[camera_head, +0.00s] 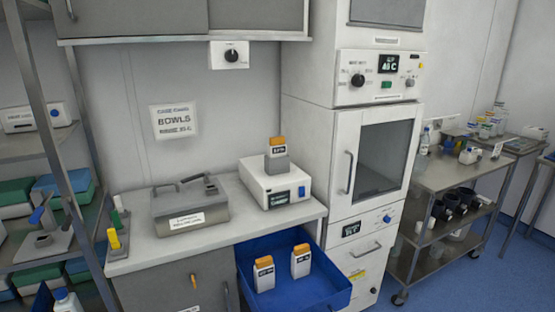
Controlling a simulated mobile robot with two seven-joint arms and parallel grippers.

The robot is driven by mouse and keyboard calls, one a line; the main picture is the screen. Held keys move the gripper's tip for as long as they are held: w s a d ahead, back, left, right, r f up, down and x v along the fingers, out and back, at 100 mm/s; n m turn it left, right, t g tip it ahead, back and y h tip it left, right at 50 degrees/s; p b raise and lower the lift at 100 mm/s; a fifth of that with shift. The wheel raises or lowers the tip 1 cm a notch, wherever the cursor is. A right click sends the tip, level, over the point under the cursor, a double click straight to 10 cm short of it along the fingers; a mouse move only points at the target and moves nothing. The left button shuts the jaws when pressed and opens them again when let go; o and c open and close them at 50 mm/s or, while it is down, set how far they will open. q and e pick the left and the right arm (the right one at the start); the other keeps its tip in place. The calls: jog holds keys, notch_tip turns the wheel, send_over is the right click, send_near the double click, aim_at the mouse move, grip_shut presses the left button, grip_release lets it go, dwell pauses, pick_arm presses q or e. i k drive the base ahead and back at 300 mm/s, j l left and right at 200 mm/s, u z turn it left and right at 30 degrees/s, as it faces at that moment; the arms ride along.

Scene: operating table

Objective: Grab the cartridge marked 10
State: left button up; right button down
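Two white cartridges with orange caps stand upright in the open blue drawer: a left cartridge (264,275) and a right cartridge (300,261). A third orange-capped cartridge (277,147) sits upright in a grey holder on top of a white device (274,184) on the counter. Each has a small dark label, but the print is too small to read, so I cannot tell which is marked 10. Neither of my grippers is in view.
The blue drawer (337,295) juts out below the counter (152,250). A grey lidded box (190,205) stands left of the white device. A tall white cabinet (330,120) rises at right. A metal cart (455,175) stands beyond it, and shelves fill the left side.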

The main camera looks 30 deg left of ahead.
aim_at(276, 147)
jog(key=i+l+u, duration=0.15)
jog(key=u, duration=0.25)
jog(key=i+l+u, duration=0.1)
jog(key=u, duration=0.25)
jog(key=i+l+u, duration=0.15)
jog(key=l, duration=0.3)
jog(key=i+l+u, duration=0.2)
jog(key=l, duration=0.75)
jog(key=i+l, duration=0.1)
jog(key=l, duration=0.3)
